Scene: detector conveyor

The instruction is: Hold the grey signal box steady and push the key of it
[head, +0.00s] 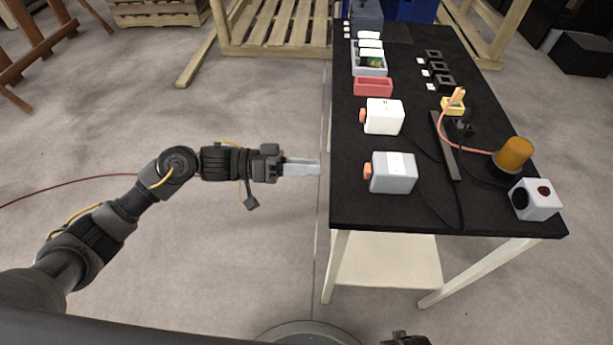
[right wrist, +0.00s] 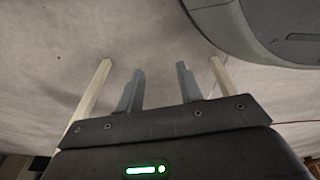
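The grey signal box (head: 394,172) sits upright near the front left of the black table, with its orange key (head: 367,171) on its left side. My left gripper (head: 319,167) is just left of the table edge, pointing right toward the key with a clear gap between them. It touches nothing, and its fingers overlap in the head view, so I cannot see whether there is a gap between them. My right gripper (right wrist: 160,68) is open and empty in the right wrist view, over the floor. Only a small dark part of it shows at the bottom of the head view.
A similar white box (head: 383,116) with an orange key stands behind the grey one. A red tray (head: 373,87) lies farther back. An orange beacon (head: 515,153) and a white box with a red button (head: 535,199) stand at right. A cable runs behind the grey box.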

